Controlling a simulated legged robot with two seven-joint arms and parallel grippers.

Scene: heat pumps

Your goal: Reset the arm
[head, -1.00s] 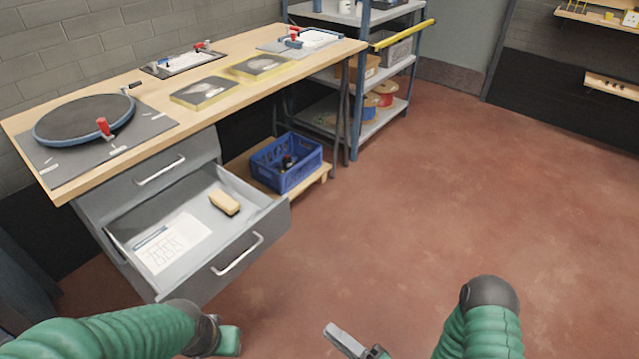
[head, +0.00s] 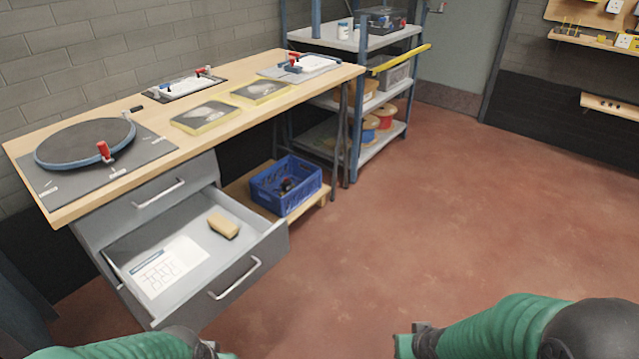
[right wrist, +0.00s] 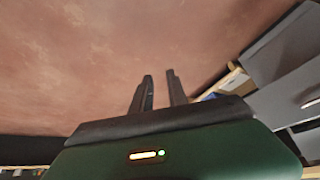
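My right arm (head: 520,330) enters the head view at the bottom right, low in front of the floor. In the right wrist view my right gripper (right wrist: 160,86) has its two dark fingers apart with bare floor between them; it is open and empty. My left arm (head: 150,345) shows at the bottom left, below the open drawer (head: 190,255). The left fingers are below the picture edge and hidden. Neither arm visibly touches the furniture.
A wooden workbench (head: 215,125) stands at the left, its grey drawer pulled out towards me with a yellow brush (head: 223,226) and a paper sheet (head: 163,267) inside. A blue crate (head: 287,187) and shelf unit (head: 360,47) stand behind. The red floor (head: 460,210) is clear.

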